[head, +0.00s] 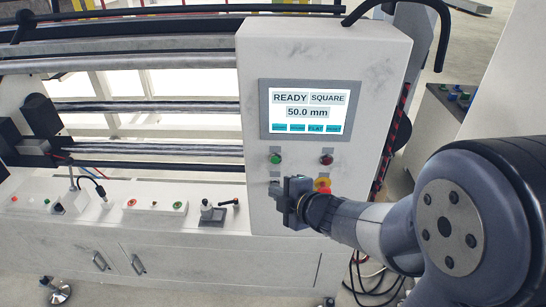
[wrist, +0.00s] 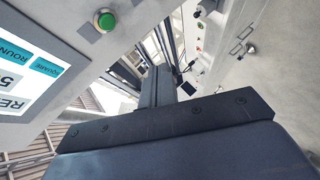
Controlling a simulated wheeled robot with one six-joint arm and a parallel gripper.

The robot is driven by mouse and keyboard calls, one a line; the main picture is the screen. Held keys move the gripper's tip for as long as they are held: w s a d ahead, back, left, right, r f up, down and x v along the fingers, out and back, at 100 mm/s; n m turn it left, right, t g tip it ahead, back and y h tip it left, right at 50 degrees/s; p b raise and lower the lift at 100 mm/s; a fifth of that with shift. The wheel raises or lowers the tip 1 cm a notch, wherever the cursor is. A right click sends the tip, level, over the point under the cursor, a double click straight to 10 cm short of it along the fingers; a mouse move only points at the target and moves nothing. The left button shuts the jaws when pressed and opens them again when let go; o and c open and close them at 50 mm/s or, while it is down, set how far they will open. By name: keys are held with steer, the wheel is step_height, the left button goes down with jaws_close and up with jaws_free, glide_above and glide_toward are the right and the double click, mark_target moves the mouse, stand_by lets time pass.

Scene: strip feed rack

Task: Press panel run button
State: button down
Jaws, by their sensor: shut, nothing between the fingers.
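The white control panel (head: 345,50) carries a screen (head: 310,109) reading READY, SQUARE and 50.0 mm. The green button also shows at the upper left of the wrist view (wrist: 105,21). My gripper (head: 277,188) is shut and empty, in front of the panel and just below the green button in the head view. In the wrist view its fingers (wrist: 160,82) are apart from the green button. A small control by the fingertips is mostly hidden.
Left of the panel, a white ledge (head: 150,222) bears small buttons and a black clamp (head: 212,213). Dark cables (head: 375,280) hang below the panel on the right.

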steer(key=shift+w+d+p, duration=0.2)
steer(key=shift+w+p, duration=0.95)
steer(key=shift+w, duration=3.25)
steer(key=shift+w, duration=0.15)
steer(key=shift+w, duration=0.3)
steer(key=shift+w, duration=0.4)
steer(key=shift+s, duration=0.85)
steer(key=shift+s+a+b, duration=0.1)
steer(key=shift+s+b, duration=0.7)
steer(key=shift+s, duration=1.75)
